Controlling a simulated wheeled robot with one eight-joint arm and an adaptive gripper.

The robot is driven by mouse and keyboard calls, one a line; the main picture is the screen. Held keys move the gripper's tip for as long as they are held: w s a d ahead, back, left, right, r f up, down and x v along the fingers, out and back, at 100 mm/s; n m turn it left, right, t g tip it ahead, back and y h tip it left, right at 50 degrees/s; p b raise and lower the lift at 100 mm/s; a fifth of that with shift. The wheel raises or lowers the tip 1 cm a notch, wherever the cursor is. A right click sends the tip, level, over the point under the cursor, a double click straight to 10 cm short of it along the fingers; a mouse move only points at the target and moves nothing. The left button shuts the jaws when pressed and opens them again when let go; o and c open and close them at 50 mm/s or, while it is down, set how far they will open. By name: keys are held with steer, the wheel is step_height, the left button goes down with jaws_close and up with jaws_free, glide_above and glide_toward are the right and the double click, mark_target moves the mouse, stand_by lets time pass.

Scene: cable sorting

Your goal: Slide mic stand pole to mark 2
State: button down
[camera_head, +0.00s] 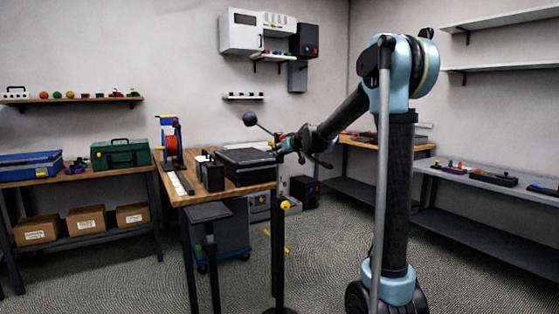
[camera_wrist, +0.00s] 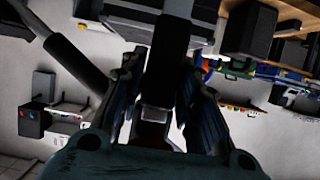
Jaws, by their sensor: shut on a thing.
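The mic stand is a dark upright pole (camera_head: 276,250) in front of the table's right end, with a yellow knob (camera_head: 285,205) partway up. A boom with a round black microphone (camera_head: 250,118) angles up to the left near its top. My gripper (camera_head: 284,147) is at the upper part of the stand, near the boom joint. In the wrist view my gripper (camera_wrist: 158,105) has its two fingers on either side of a dark pole part (camera_wrist: 165,65), closed on it. I cannot make out numbered marks on the pole.
Open carpet (camera_head: 320,270) lies to the right.

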steer(key=c, duration=1.3)
jaws_free()
steer(key=shift+w, duration=0.1)
steer(key=shift+d, duration=0.1)
steer(key=v, duration=1.2)
steer(key=shift+f, duration=0.1)
steer(key=s+d+f+m+g+h, duration=0.2)
steer(key=s+d+f+g, duration=0.1)
steer(key=s+d+f, duration=0.4)
steer(key=s+d+f+m+g+h, duration=0.2)
steer(key=s+d+f, duration=0.5)
steer(key=s+f, duration=0.6)
steer(key=s+d+f+m+g+h, duration=0.2)
steer(key=s+d+f, duration=0.5)
steer(key=s, duration=1.7)
step_height(320, 180, down, 4)
steer(key=shift+d+r+m+g+h, duration=0.15)
steer(key=shift+m+g+h, duration=0.15)
steer(key=shift+g+h, duration=0.55)
